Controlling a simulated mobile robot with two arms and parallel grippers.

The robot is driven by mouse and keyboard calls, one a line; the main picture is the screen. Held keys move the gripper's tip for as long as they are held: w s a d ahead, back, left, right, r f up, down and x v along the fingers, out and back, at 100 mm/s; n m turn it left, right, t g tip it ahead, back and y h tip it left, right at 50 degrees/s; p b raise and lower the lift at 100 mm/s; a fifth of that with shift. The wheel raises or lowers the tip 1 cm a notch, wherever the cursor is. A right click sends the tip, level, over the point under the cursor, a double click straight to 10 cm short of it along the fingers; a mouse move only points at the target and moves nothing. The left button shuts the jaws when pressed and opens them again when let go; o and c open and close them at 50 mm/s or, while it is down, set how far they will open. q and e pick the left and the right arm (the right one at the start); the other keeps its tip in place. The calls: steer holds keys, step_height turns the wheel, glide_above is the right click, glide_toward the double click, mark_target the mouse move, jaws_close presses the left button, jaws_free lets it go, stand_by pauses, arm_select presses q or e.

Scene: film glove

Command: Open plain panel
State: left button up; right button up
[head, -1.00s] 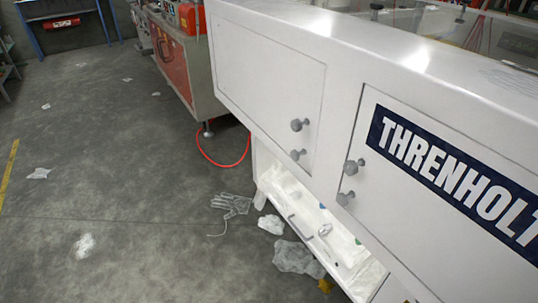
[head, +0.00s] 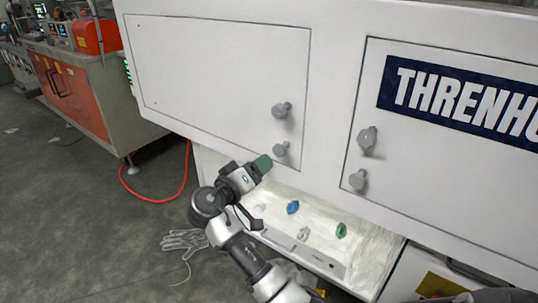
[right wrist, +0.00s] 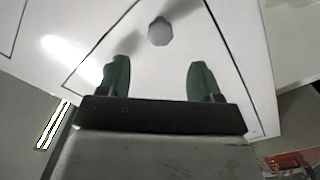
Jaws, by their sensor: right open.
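The plain panel (head: 215,80) is a white door without lettering on the left of the white machine front, and it lies flush. It bears an upper grey knob (head: 282,110) and a lower grey knob (head: 280,149) near its right edge. My right gripper (head: 264,163) is just below and left of the lower knob in the head view. In the right wrist view its two green fingers (right wrist: 158,78) are apart with nothing between them. One grey knob (right wrist: 160,32) shows ahead of them; I cannot tell which one. My left gripper is not in view.
The lettered panel (head: 450,130) with its two knobs is on the right. Below is an open white tray (head: 375,260) with small blue and green pieces. A red hose (head: 160,199) runs beside an orange machine (head: 75,90).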

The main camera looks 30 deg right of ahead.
mark_target(277, 152)
steer(key=x, duration=1)
steer(key=shift+b, duration=0.4)
jaws_close()
steer(key=shift+s+a+f, duration=0.1)
steer(key=shift+a, duration=0.05)
